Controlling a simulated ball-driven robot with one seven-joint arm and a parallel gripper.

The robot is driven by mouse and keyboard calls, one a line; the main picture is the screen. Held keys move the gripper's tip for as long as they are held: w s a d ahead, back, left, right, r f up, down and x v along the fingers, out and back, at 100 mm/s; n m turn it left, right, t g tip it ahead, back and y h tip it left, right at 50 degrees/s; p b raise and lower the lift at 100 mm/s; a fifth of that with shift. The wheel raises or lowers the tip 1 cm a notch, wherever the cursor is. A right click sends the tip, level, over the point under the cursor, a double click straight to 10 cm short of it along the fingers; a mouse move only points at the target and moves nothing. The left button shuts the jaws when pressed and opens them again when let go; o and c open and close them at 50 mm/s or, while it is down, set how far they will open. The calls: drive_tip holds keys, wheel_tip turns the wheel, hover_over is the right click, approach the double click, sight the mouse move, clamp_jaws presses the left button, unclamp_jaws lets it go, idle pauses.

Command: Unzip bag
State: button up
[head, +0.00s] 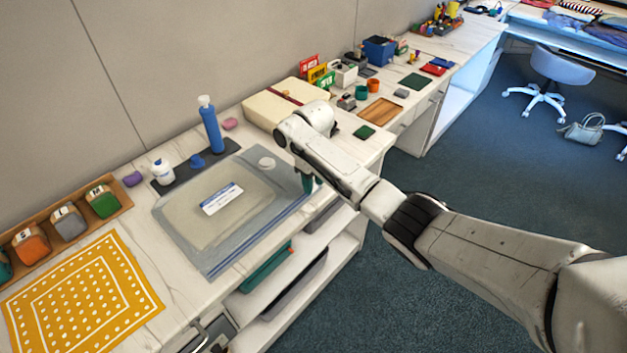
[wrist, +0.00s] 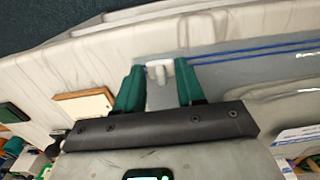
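The bag (head: 185,222) is a flat, clear grey zip bag lying on the white counter, with a white label (head: 222,198) on it. Its blue zip line (head: 255,236) runs along the edge nearest the counter's front; it also shows in the wrist view (wrist: 245,55). A pale slider (wrist: 160,72) sits at the end of the zip line in the wrist view. My gripper (head: 308,184) is over the bag's right front corner. In the wrist view its green fingers stand apart on either side of the slider, with small gaps showing. Whether they touch it is not clear.
A blue bottle (head: 210,125) and a white bottle (head: 162,172) stand behind the bag. A yellow dotted cloth (head: 85,295) lies to the left. A cream case (head: 270,108) and a dark green pad (head: 364,132) are to the right. Shelves open below the counter front.

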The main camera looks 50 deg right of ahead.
clamp_jaws()
idle(1.4)
